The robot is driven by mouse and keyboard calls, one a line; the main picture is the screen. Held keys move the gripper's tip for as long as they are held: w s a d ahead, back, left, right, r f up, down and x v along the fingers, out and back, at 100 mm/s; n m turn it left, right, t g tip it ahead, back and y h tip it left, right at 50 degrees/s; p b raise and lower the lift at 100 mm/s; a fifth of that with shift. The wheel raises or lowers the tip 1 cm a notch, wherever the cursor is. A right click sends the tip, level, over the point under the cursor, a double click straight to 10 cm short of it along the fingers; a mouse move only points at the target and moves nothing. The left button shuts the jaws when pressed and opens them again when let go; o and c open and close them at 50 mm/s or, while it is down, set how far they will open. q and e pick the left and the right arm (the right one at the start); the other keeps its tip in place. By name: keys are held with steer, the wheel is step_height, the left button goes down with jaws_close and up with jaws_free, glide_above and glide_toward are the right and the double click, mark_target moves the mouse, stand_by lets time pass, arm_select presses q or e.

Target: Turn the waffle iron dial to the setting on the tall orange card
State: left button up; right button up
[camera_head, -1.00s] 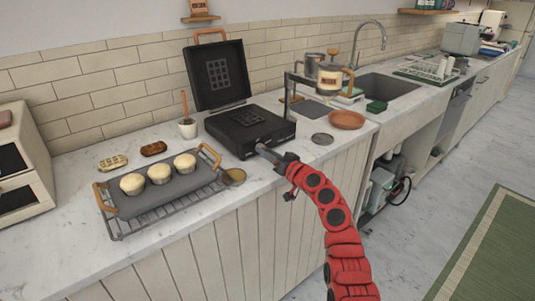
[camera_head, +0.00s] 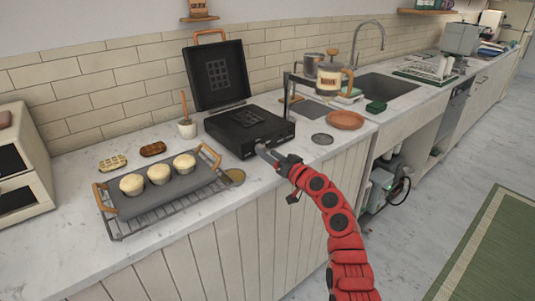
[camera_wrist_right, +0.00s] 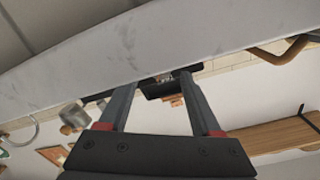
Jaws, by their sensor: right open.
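The black waffle iron (camera_head: 236,127) stands on the counter with its lid (camera_head: 219,75) raised. Its front face is partly hidden by my right gripper (camera_head: 262,151), which is right at that face. In the right wrist view, the two fingers of my right gripper (camera_wrist_right: 157,84) are apart, with the dark iron (camera_wrist_right: 155,91) and a small pale part between their tips. I cannot tell whether the fingers touch the dial, and its setting is too small to read. A small orange-brown card (camera_head: 199,8) sits on a shelf at the top; its marking is unreadable. My left gripper is not in view.
A griddle (camera_head: 175,193) with several pale muffins sits on a wire rack left of the iron. The counter's front edge runs below my right gripper.

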steer(key=v, duration=1.6)
steer(key=shift+r, duration=0.1)
step_height(320, 180, up, 7)
steer(key=w+a+n+g+h+p, duration=0.2)
steer(key=n+g+p, duration=0.25)
steer(key=p, duration=1.15)
steer(key=shift+t, duration=0.35)
steer(key=x, duration=0.5)
steer(key=p+x, duration=0.1)
steer(key=x, duration=0.4)
steer(key=p+x, duration=0.1)
steer(key=x, duration=0.3)
steer(key=shift+w+d+f, duration=0.2)
steer(key=shift+w+f, duration=0.15)
steer(key=shift+w, duration=0.2)
steer(key=shift+b+x, duration=0.4)
steer(key=shift+x, duration=0.75)
